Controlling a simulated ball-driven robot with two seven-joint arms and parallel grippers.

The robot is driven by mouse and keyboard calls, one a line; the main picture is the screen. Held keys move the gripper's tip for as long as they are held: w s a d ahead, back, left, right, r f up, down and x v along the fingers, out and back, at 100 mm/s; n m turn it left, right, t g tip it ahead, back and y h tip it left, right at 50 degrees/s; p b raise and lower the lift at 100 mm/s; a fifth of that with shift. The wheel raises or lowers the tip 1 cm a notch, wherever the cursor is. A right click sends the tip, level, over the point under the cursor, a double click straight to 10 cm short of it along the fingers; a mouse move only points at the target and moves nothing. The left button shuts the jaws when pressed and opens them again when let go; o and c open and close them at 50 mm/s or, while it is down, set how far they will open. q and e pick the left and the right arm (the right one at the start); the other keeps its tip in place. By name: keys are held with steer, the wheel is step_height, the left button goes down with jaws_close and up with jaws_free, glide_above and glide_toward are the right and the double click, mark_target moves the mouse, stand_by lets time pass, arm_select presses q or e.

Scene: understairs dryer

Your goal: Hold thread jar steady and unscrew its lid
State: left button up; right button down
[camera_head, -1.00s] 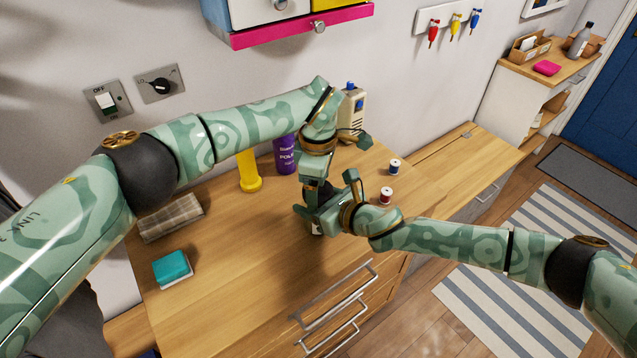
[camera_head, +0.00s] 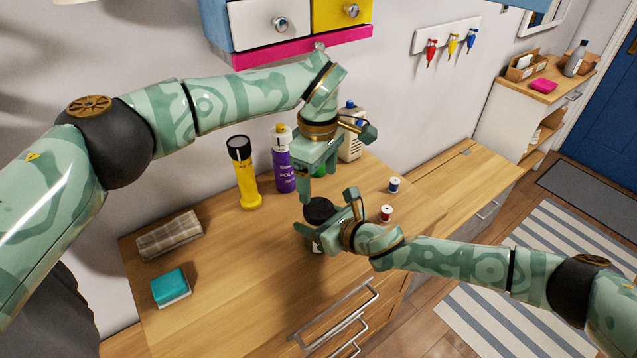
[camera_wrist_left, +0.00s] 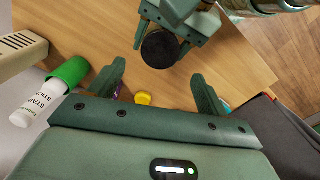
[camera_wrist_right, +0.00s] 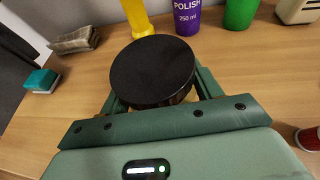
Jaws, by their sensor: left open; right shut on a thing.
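The thread jar stands on the wooden counter; its round black lid (camera_head: 319,210) is on top. My right gripper (camera_head: 326,218) is shut around the jar's body, below the lid. In the right wrist view the lid (camera_wrist_right: 152,70) hides most of the jar and the fingertips. My left gripper (camera_head: 319,182) is open and empty, above the jar and apart from it. In the left wrist view the lid (camera_wrist_left: 160,48) lies beyond the open fingers, between the right gripper's fingers.
A red spool (camera_head: 386,213) and a blue spool (camera_head: 394,185) are right of the jar. A folded cloth (camera_head: 170,235) and teal sponge (camera_head: 171,286) lie left.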

mark_target(318, 208)
arm_select(q)
step_height(318, 208, down, 8)
steer(key=shift+r, duration=0.2)
steer(key=c, duration=1)
steer(key=n, duration=0.3)
steer(key=shift+n, duration=0.3)
steer(key=o, duration=1.1)
steer(key=shift+c, duration=0.2)
steer(key=shift+s, duration=0.1)
